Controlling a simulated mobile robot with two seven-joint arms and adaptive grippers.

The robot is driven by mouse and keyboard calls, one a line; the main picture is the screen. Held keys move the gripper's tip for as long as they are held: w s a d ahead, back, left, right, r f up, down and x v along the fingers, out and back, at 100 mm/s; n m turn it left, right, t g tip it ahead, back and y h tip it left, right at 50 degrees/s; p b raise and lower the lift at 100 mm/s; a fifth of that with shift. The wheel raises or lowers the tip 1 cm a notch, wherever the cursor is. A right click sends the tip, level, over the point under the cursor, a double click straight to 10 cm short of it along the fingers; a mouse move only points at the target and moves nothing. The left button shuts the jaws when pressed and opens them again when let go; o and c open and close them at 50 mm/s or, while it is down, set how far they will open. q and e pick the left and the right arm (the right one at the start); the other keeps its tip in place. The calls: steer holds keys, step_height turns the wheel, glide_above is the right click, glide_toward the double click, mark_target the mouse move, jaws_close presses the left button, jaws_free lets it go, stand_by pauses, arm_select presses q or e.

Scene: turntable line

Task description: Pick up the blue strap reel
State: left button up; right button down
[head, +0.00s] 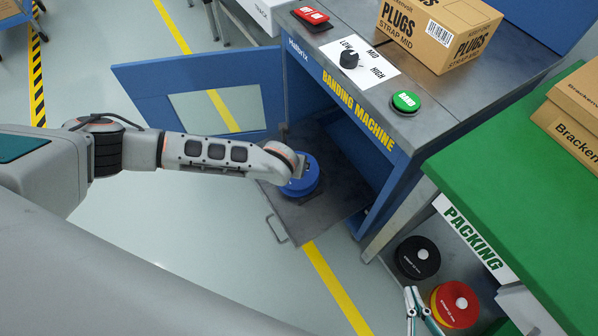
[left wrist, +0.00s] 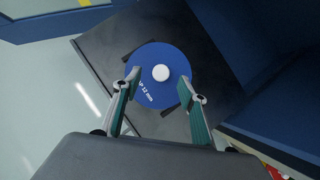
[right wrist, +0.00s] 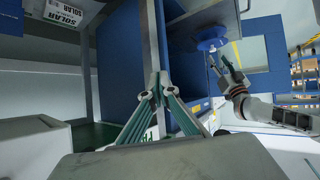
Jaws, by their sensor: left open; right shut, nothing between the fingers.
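The blue strap reel (head: 303,180) lies on a grey pull-out tray (head: 290,218) at the open front of the banding machine. In the left wrist view the reel (left wrist: 150,88) has a white knob in its middle. My left gripper (left wrist: 160,82) is open, one finger on each side of the knob, over the reel's face. I cannot tell whether the fingers touch the reel. In the head view my left wrist hides part of the reel and the fingers. My right gripper (head: 414,294) is shut and empty, beside the packing table's lower shelf.
A black reel (head: 417,257) and a red and yellow reel (head: 456,304) lie on the shelf under the green packing table (head: 500,150). The blue machine door (head: 135,90) stands open at the left. A plugs box (head: 430,38) stands on the machine top (head: 395,115).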

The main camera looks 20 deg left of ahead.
mark_target(301, 187)
arm_select(q)
step_height(301, 187, down, 4)
steer(key=shift+w+d+r+b, duration=0.1)
steer(key=shift+r+b, duration=0.05)
steer(key=shift+b, duration=0.65)
steer(key=shift+w+f+b, duration=0.3)
steer(key=shift+w, duration=0.5)
steer(key=shift+w+r, duration=0.1)
steer(key=shift+r, duration=0.1)
steer(key=c, duration=1.1)
jaws_close()
steer(key=shift+r, duration=0.1)
arm_select(e)
steer(key=shift+w+a+r+m+y, duration=0.2)
steer(key=shift+a+r, duration=0.15)
steer(key=shift+a, duration=0.2)
steer(key=shift+w+a+r+m+y, duration=0.1)
steer(key=shift+w+a+r, duration=0.1)
steer(key=shift+a+r, duration=0.25)
